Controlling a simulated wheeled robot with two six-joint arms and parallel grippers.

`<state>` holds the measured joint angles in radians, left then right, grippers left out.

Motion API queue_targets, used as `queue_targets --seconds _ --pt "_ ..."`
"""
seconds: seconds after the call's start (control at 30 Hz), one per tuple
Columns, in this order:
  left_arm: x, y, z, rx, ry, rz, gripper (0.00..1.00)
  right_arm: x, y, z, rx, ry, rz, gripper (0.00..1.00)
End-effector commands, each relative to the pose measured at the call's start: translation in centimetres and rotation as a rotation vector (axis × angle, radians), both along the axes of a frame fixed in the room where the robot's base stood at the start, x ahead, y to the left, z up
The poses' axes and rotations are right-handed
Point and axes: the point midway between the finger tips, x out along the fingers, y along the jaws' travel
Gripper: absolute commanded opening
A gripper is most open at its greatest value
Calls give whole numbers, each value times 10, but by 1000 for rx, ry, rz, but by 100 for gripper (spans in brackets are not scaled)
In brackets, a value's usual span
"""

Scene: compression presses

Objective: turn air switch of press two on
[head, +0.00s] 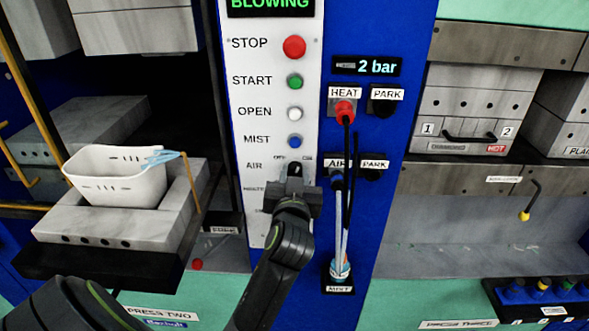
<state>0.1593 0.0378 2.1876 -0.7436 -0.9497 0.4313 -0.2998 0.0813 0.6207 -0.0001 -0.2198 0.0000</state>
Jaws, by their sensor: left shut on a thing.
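The white control panel (258,110) has a green display (271,5) reading BLOWING at its top. Below are STOP, START, OPEN and MIST buttons, then the AIR row with small OFF and ON marks. My left gripper (294,178) is at the AIR row, shut on the air switch, which it mostly hides. I cannot tell which way the switch points. The gripper also covers the right side of the heater row below. The PRESS TWO label (162,313) is on the green surface at the lower left. My right gripper is not in view.
Right of the panel, a red HEAT plug (344,112) and an AIR plug (337,178) have lines running down beside my gripper. A display (367,67) reads 2 bar. A white basket (116,177) with a light blue item stands on the left press block.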

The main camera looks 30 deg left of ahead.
Motion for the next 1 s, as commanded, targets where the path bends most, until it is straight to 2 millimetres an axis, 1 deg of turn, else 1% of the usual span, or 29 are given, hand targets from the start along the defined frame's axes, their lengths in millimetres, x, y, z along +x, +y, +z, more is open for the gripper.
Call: queue_targets --seconds 0.03,0.33,0.87,0.9,1.0 --pt "0 0 3 24 12 0 7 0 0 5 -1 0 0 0" --pt "0 0 2 123 71 -1 7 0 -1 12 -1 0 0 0" --pt "0 0 2 148 84 -1 7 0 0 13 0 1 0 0" --pt "0 0 2 148 84 0 31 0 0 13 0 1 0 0" --pt "0 0 2 147 83 -1 44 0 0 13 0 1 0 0"
